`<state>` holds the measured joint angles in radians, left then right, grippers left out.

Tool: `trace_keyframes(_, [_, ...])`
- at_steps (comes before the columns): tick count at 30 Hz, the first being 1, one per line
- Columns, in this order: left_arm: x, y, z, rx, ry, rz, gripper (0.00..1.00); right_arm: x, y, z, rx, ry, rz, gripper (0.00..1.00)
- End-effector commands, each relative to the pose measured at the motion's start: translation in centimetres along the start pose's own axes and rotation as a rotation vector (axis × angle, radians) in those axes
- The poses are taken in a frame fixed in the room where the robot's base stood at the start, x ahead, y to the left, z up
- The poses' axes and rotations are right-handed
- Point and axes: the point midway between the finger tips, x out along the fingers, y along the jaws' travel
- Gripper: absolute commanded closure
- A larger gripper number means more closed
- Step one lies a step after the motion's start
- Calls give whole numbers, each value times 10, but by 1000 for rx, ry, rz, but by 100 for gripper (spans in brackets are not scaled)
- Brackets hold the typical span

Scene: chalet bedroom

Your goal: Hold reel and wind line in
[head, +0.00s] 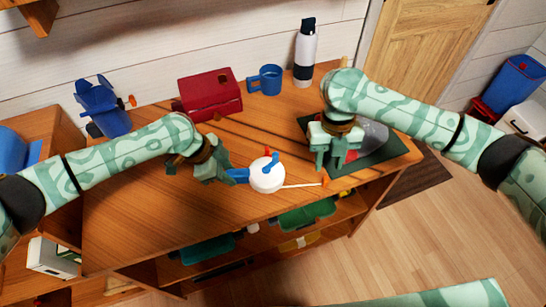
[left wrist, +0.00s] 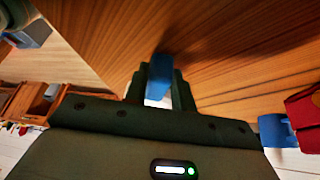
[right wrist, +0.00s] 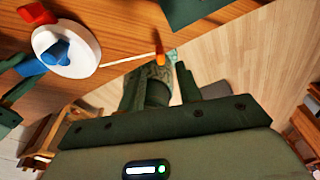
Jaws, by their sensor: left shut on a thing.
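The reel (head: 267,175) is a white disc with a blue crank piece and a red knob on top, just above or on the front of the wooden table. Its blue handle (head: 238,176) points left into my left gripper (head: 228,175), which is shut on it; the handle also shows between the fingers in the left wrist view (left wrist: 159,75). A thin white line (head: 300,185) runs right from the reel to an orange end piece (head: 325,182) near the table's front edge. My right gripper (head: 333,163) is open and empty, right of the reel; its fingers stand apart in the right wrist view (right wrist: 160,85).
A dark green mat (head: 395,150) with a grey thing lies under and behind my right gripper. A red box (head: 210,93), a blue mug (head: 267,80) and a white bottle (head: 305,55) stand along the back. A blue device (head: 103,106) stands at the left.

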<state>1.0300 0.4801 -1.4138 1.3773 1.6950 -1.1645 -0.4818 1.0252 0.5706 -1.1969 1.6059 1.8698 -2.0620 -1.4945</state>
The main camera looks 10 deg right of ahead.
Motion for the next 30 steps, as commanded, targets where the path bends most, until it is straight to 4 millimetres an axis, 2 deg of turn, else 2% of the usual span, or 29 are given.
trace_keyframes(17, [0,0,0,0,0,1,95,-1,0,1,-1,-2,1,64])
trace_keyframes(20, [0,0,0,0,0,1,95,-10,9,5,-10,-19,16,64])
trace_keyframes(22, [0,0,0,0,0,1,95,-24,22,11,0,-46,49,64])
trace_keyframes(26, [0,0,0,0,0,0,95,-51,50,23,325,-71,153,64])
trace_keyframes(30, [0,0,0,0,0,0,95,-72,71,30,752,-37,260,64])
